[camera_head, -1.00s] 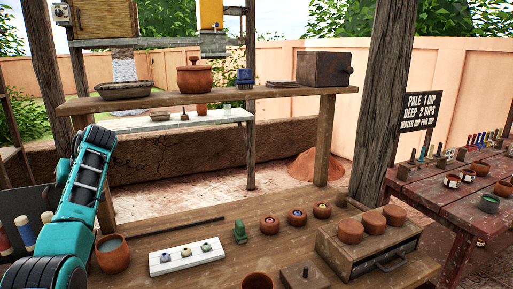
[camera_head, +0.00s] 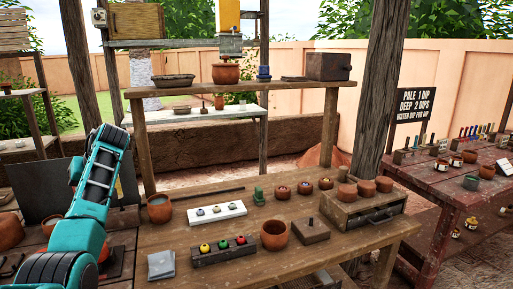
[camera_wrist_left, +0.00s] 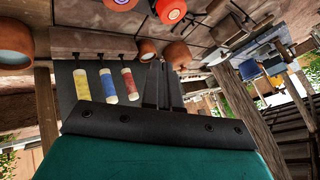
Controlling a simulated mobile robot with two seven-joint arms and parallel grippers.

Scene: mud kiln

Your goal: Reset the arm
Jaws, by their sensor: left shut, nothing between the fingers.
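My left arm (camera_head: 95,195) is teal and black and rises at the left of the head view; its fingers cannot be made out there. In the left wrist view my left gripper (camera_wrist_left: 163,68) shows two dark fingers side by side, shut and empty. Beyond it are a dark panel with yellow (camera_wrist_left: 82,88), blue (camera_wrist_left: 108,86) and red (camera_wrist_left: 130,84) rolls. The fingertips appear apart from the clay pots there. My right gripper is in neither view.
The workbench (camera_head: 190,238) holds a white strip (camera_head: 216,213), a dark block with coloured balls (camera_head: 224,250), a clay pot (camera_head: 274,235) and a drawer box (camera_head: 362,212). A shelf (camera_head: 290,98) stands behind. A red table (camera_head: 440,190) is at right.

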